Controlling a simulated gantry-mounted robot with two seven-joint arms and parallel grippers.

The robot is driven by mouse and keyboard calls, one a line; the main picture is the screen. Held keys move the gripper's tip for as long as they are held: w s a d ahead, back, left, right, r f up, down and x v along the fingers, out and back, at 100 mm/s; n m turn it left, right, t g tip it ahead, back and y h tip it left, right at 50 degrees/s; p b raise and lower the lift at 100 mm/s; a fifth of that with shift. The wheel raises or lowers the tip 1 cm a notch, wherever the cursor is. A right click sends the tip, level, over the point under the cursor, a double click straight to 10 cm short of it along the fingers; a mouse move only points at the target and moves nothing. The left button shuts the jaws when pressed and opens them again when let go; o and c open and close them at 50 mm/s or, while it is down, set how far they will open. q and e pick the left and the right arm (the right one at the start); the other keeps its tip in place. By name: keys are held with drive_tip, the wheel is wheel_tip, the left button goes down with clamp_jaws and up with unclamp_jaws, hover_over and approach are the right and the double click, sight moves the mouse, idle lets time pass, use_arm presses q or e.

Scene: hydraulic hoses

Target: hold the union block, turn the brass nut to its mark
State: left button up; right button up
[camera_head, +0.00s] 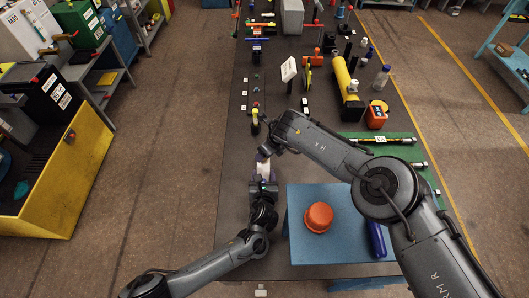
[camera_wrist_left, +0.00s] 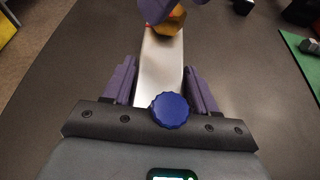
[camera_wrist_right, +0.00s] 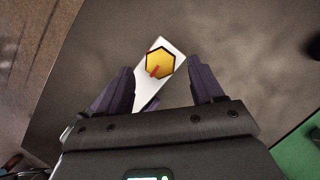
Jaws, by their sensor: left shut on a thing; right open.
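The union block is a pale bar that shows in the left wrist view (camera_wrist_left: 160,68); it also shows in the head view (camera_head: 263,170). My left gripper (camera_wrist_left: 160,78) is shut on it, with a purple finger along each side. A blue knurled knob (camera_wrist_left: 169,110) is on its near end. The brass hex nut (camera_wrist_right: 160,62) is at the far end and bears a red line from its middle toward the lower left. My right gripper (camera_wrist_right: 162,76) is open, its fingers apart on either side of the nut in its wrist view. A right finger partly hides the nut (camera_wrist_left: 176,20) in the left wrist view.
An orange cap-like object (camera_head: 318,217) rests on a blue platform (camera_head: 350,247) at the right. A green mat (camera_head: 408,150) holds hose parts. A yellow cylinder (camera_head: 345,78) and small items stand farther back. The table left of the block is clear.

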drive_tip(key=shift+x, duration=1.25)
drive_tip(key=shift+c, duration=0.3)
drive_tip(key=c, duration=1)
drive_tip(key=m, duration=0.2)
drive_tip(key=m+t+h, duration=0.1)
drive_tip(key=m, duration=0.1)
drive_tip(key=shift+a+m+h, duration=0.15)
drive_tip(key=shift+m+h, duration=0.15)
drive_tip(key=o, duration=1.1)
drive_tip(key=shift+c, duration=0.2)
drive_tip(key=shift+s+r, duration=0.1)
drive_tip(key=shift+r, duration=0.05)
